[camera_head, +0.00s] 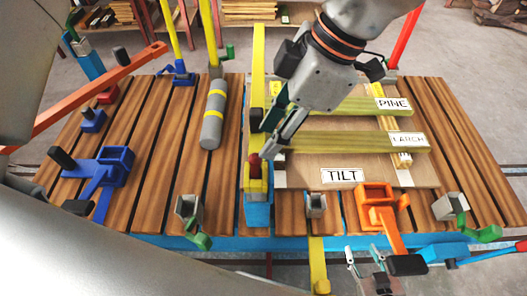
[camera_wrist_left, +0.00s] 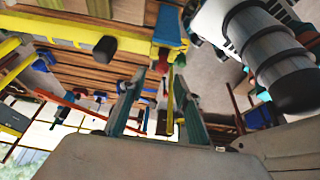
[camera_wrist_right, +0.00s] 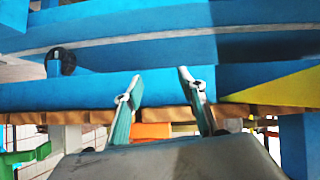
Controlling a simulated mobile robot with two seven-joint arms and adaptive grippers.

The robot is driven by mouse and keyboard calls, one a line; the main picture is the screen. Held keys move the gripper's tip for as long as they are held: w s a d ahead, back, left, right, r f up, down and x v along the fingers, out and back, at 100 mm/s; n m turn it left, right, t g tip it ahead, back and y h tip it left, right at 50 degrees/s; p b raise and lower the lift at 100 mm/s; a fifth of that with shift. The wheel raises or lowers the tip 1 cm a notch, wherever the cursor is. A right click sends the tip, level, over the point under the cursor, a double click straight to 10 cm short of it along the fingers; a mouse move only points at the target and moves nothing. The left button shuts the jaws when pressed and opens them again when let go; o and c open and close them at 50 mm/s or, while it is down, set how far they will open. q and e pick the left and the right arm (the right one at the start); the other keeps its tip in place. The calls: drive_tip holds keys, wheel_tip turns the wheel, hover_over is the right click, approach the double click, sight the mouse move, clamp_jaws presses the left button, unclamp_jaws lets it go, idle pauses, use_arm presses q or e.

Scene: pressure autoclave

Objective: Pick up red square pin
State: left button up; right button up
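A small dark red piece, which looks like the red square pin (camera_head: 254,163), sits at the near end of the long yellow bar clamp (camera_head: 258,80), above its blue end. My left gripper (camera_head: 272,138) is open just above and to the right of it. In the left wrist view small red parts show beyond the open fingers (camera_wrist_left: 160,80), but I cannot tell which is the pin. My right gripper (camera_head: 370,262) is open and empty low at the table's near edge; its spread fingers show in the right wrist view (camera_wrist_right: 161,88).
The slatted wooden table (camera_head: 160,190) holds a board marked TILT (camera_head: 300,180), yellow-green PINE and LARCH bars, a grey cylinder (camera_head: 212,115), blue clamps (camera_head: 105,172) and an orange clamp (camera_head: 375,205). Bare slats lie left of the yellow clamp.

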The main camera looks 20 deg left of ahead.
sight(257, 157)
use_arm(q)
drive_tip(key=shift+s+x, duration=0.15)
drive_tip(key=shift+x, duration=0.65)
drive_tip(key=shift+s+x, duration=0.15)
drive_tip(key=shift+x, duration=2.9)
drive_tip(key=shift+d, duration=0.1)
clamp_jaws()
